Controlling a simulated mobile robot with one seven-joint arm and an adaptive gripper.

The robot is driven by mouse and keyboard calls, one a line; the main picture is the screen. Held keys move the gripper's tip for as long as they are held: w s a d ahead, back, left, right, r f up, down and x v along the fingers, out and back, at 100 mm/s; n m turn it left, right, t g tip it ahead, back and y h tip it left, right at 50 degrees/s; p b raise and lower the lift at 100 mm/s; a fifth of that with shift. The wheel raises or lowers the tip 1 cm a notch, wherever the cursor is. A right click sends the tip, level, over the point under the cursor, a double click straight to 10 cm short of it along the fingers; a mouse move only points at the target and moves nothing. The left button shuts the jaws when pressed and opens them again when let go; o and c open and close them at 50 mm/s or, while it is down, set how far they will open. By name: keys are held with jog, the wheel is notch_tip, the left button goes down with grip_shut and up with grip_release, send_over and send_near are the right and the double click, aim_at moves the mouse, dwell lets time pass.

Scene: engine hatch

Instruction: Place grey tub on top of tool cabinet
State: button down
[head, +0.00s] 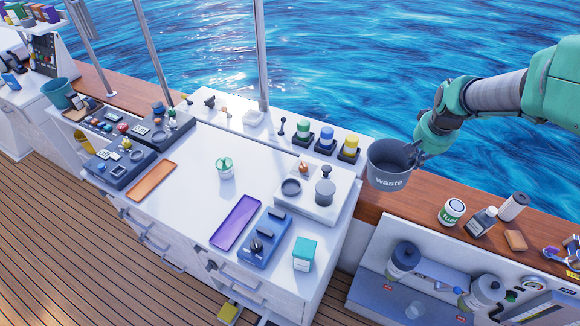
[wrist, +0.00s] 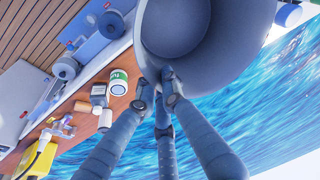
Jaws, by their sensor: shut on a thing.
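The grey tub (head: 389,166), marked "waste", is held upright in the air at the right of the head view, over the wooden rail edge beside the cabinet. My gripper (head: 418,150) is shut on its right rim. In the wrist view the tub (wrist: 205,45) fills the top, with my gripper's fingers (wrist: 168,85) at its rim; its inside looks empty. The white tool cabinet (head: 190,205) stands to the left of the tub, with drawers on its front. Its top has a bare stretch in the middle and holds several things.
A raised back ledge carries colored jars (head: 325,140). A fuel can (head: 452,211) stands on the rail.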

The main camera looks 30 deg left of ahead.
aim_at(368, 155)
jog(key=shift+n+y, duration=0.3)
jog(key=shift+n, duration=0.5)
jog(key=s+a, duration=0.1)
jog(key=a, duration=0.3)
jog(key=s+a, duration=0.2)
jog(key=a, duration=0.3)
jog(key=s+a, duration=0.1)
jog(key=a, duration=0.4)
jog(key=shift+s+r+p, duration=0.15)
jog(key=shift+s+p, duration=0.25)
jog(key=s+a+n+g+y+p, duration=0.2)
jog(key=s+a+n, duration=0.3)
jog(key=s+a, duration=2.65)
notch_tip(368, 155, down, 11)
jog(key=w, duration=0.1)
jog(key=shift+a, duration=0.3)
jog(key=shift+w, duration=0.1)
jog(key=w+a+f, duration=0.1)
jog(key=w+a, duration=0.6)
jog(key=a, duration=0.6)
jog(key=shift+w+f, duration=0.25)
jog(key=shift+w, duration=0.15)
jog(key=shift+a, duration=0.1)
